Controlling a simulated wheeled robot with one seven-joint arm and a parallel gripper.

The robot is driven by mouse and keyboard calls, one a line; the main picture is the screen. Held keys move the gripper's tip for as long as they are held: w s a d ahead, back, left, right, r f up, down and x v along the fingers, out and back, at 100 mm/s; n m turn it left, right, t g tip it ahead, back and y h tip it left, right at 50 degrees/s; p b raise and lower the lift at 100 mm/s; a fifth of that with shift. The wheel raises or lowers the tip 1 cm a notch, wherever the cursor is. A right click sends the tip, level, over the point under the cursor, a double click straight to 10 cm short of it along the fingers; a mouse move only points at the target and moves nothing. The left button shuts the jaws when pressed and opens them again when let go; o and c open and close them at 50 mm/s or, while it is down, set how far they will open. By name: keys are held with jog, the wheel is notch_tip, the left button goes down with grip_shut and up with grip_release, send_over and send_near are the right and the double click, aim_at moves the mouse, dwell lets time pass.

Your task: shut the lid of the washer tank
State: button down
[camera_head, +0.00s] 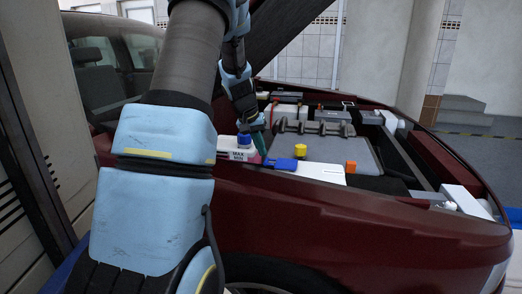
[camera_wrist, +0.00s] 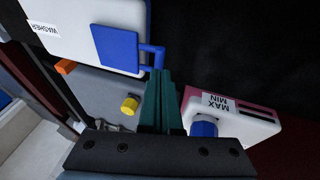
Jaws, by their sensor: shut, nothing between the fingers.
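The washer tank (camera_wrist: 70,22) is a white box labelled WASHER in the wrist view; it also shows in the head view (camera_head: 318,171). Its blue lid (camera_wrist: 116,47) looks flat against the tank top, with a bent blue tab (camera_wrist: 156,52) sticking out over the edge. In the head view the lid (camera_head: 282,164) is at the tank's left end. My gripper (camera_wrist: 161,74) has its green fingers shut and empty, tips right by the tab; I cannot tell whether they touch. In the head view my gripper (camera_head: 261,144) is just above and left of the lid, partly hidden by my arm.
A white and pink reservoir marked MAX and MIN, with a blue cap (camera_wrist: 204,128), stands close beside my fingers. A yellow cap (camera_head: 300,150) and an orange part (camera_head: 351,167) are nearby. The dark red car body (camera_head: 330,220) borders the engine bay, and the raised hood (camera_head: 292,30) is above.

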jog(key=v, duration=0.7)
jog(key=s+a+y+p, duration=0.1)
jog(key=s+a+p, duration=0.2)
jog(key=s, duration=0.9)
jog(key=s+a+r+n+g+y+p, duration=0.1)
jog(key=s+a+p, duration=0.3)
jog(key=s, duration=0.9)
jog(key=shift+r+y+p, duration=0.25)
jog(key=shift+y+p, duration=0.35)
jog(key=shift+y, duration=0.1)
